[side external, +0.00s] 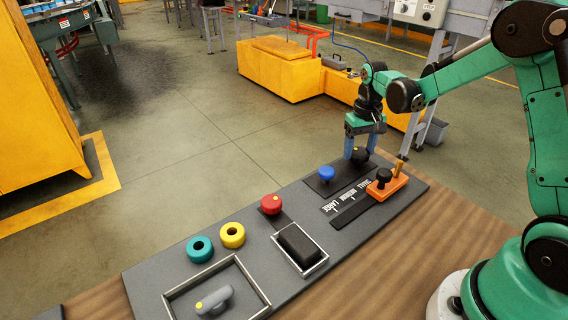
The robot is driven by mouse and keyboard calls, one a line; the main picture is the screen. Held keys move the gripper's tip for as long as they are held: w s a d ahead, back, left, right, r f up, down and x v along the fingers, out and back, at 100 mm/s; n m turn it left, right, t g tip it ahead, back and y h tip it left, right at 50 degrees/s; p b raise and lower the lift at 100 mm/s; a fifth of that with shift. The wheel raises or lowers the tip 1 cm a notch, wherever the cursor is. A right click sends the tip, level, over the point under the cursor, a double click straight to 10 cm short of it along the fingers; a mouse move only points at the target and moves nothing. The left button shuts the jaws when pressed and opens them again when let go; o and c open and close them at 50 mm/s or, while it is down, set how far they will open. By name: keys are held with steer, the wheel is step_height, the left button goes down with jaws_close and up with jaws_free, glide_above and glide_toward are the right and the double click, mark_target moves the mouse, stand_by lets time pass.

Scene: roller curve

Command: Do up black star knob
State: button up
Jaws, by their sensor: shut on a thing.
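A black knob (360,155) with a yellow mark sits at the far end of the grey panel. My gripper (360,150) points straight down over it, and its two blue fingers are shut on this knob from either side. Another black knob (384,175) stands on an orange block (387,188) to the right and nearer, apart from my gripper. The outlines are too small to tell which knob is star-shaped. The fingers hide part of the gripped knob.
The grey panel (225,250) also carries a blue knob (326,173) close left of my gripper, a red knob (271,204), yellow (232,235) and teal (199,248) rings, a black block (299,243) in a frame, and an orange peg (399,166) on the orange block.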

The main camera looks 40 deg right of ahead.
steer(key=m, duration=0.4)
steer(key=shift+m, duration=0.3)
steer(key=m, duration=0.4)
steer(key=shift+m, duration=0.3)
steer(key=m, duration=0.4)
steer(key=shift+m, duration=2.1)
steer(key=o, duration=1.3)
